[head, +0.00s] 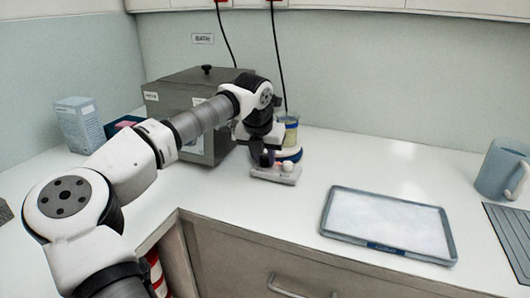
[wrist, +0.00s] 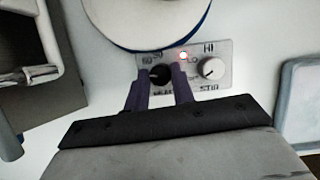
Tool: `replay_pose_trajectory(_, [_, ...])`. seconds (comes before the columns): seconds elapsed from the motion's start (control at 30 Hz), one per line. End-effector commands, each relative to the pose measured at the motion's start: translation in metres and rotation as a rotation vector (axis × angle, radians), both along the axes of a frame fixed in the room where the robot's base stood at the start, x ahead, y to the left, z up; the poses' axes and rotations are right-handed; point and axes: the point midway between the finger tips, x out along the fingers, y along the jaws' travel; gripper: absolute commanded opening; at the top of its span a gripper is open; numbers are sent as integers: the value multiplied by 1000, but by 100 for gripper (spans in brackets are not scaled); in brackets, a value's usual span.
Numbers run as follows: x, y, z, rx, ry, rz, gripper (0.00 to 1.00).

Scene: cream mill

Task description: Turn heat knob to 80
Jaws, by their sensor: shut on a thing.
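The hotplate stirrer is in the head view, its control panel (head: 268,178) facing front and a white, blue-edged round top (head: 290,154) behind it. In the wrist view, the black heat knob (wrist: 159,73) sits on the left of the panel, with small printed marks around it and its label partly covered. My gripper (wrist: 163,82) is shut on this knob, one dark finger on each side. I cannot read the knob's setting clearly. A white stir knob (wrist: 211,69) is on the right, with a lit red lamp (wrist: 183,56) between the knobs.
A beaker of yellowish liquid (head: 291,131) stands on the round top, partly behind my arm. A grey metal box (head: 180,103) stands close at left. A blue-rimmed white tray (head: 388,223) lies right, with clear counter between. A grey mug (head: 500,170) stands far right.

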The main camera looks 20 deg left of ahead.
Motion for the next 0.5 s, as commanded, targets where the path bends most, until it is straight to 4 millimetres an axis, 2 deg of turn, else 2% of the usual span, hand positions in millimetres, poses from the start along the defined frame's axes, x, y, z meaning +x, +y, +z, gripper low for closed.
replay_pose_trajectory(0.5, [1,3,5,-4,-3,-489,2])
